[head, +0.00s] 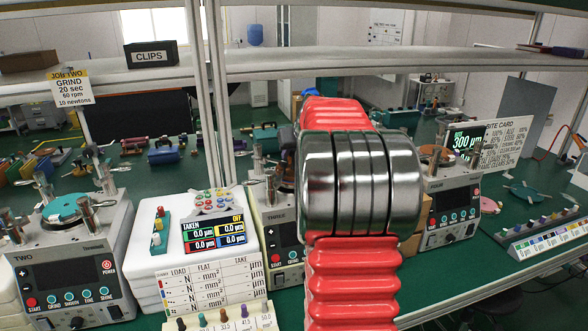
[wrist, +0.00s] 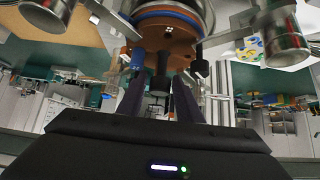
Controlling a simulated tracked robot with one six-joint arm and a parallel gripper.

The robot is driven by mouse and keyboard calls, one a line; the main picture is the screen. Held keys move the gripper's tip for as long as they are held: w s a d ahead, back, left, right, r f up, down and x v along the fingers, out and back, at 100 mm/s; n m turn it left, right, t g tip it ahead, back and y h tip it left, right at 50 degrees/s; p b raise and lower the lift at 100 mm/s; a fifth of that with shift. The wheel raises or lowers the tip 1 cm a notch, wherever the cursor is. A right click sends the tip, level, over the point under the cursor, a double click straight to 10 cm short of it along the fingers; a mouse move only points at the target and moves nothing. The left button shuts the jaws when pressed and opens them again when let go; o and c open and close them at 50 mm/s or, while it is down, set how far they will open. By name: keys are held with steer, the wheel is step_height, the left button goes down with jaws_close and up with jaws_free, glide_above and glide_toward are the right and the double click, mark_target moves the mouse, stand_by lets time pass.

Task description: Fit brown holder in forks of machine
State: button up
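The brown holder (wrist: 172,39) shows in the wrist view as a round brown body with a blue ring (wrist: 168,17) on it and a dark stem (wrist: 158,70). My gripper (wrist: 159,84) points at it, with its two dark fingers on either side of the stem. I cannot tell whether the fingers press on the stem. Steel fork arms with round rollers (wrist: 286,42) stand at the left and right of the holder. I cannot tell whether the holder sits in them. In the head view my red arm hides the gripper, the holder and part of machine three (head: 283,235).
Machine two (head: 75,262) stands at the left and machine four (head: 455,205) at the right. Between two and three is a white stand (head: 160,250) with a display. A rack of coloured pegs (head: 545,240) is at the far right. A shelf (head: 300,62) runs above the bench.

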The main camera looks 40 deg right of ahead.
steer(key=shift+c, duration=0.4)
jaws_close()
stand_by(0.4)
